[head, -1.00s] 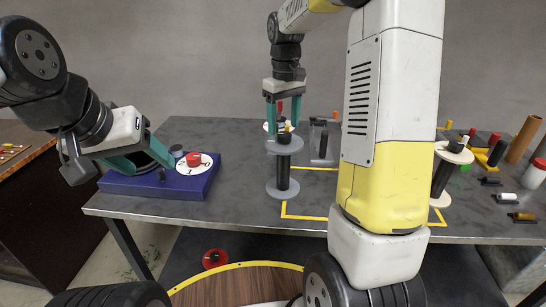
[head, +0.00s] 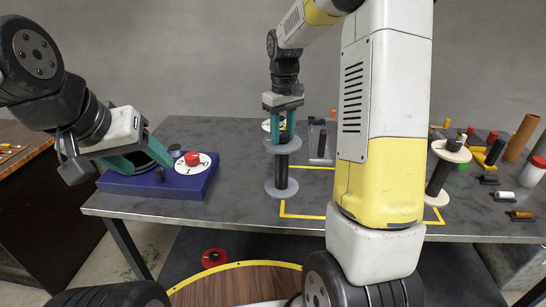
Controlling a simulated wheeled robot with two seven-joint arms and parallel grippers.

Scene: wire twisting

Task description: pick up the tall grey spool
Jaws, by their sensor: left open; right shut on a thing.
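The tall grey spool (head: 282,171) stands upright near the middle of the table in the head view, with a round grey flange at top and bottom and a dark core. My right gripper (head: 281,136) points straight down and is shut on the spool's top end, with its teal fingers at the upper flange. I cannot tell whether the lower flange still touches the table. My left gripper (head: 148,163) is open beside the blue box (head: 192,188) at the left, its teal fingers near the box's left end.
The blue box carries a white dial with a red knob (head: 192,158). A yellow taped outline (head: 300,216) surrounds the spool's right side. A clear-sided dark holder (head: 320,140) stands behind. Several small parts crowd the far right.

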